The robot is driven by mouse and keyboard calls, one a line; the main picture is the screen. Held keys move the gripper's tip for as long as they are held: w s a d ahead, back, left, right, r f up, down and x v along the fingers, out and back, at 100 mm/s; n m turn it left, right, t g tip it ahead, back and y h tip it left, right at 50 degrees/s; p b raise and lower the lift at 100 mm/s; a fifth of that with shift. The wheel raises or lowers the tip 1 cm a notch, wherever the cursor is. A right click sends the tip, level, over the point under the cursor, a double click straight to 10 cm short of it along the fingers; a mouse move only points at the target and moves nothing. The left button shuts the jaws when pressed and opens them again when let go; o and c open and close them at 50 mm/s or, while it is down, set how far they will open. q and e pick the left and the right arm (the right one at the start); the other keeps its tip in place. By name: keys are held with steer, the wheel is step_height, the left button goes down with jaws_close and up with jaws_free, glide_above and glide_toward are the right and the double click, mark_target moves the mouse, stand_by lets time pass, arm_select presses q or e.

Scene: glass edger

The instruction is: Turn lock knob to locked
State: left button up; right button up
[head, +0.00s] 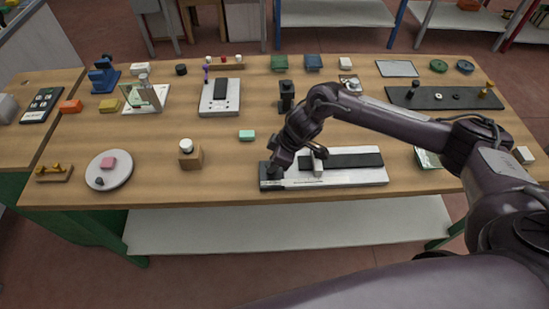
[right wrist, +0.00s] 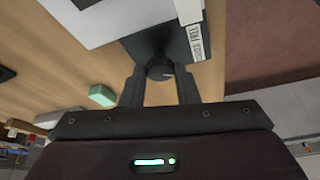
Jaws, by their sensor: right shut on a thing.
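A dark round lock knob (right wrist: 160,72) sits on a black block (head: 270,184) at the left end of a white fixture (head: 355,178). My right gripper (right wrist: 160,88) is shut on this knob, with one finger on either side of it. In the head view my right gripper (head: 274,170) comes down over the black block and hides most of the knob. A white label with dark print (right wrist: 196,40) shows beside the knob in the right wrist view. I cannot read the knob's turn position. My left gripper is not in view.
The white fixture carries a black strip (head: 358,160) and a light upright block (head: 318,167). A mint block (head: 247,135) lies behind and left of it.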

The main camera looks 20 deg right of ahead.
steer(key=shift+w+r, duration=0.15)
steer(key=o, duration=1)
steer(key=b+v, duration=0.2)
steer(key=v, duration=0.5)
steer(key=shift+d+r, duration=0.1)
steer(key=shift+r, duration=0.2)
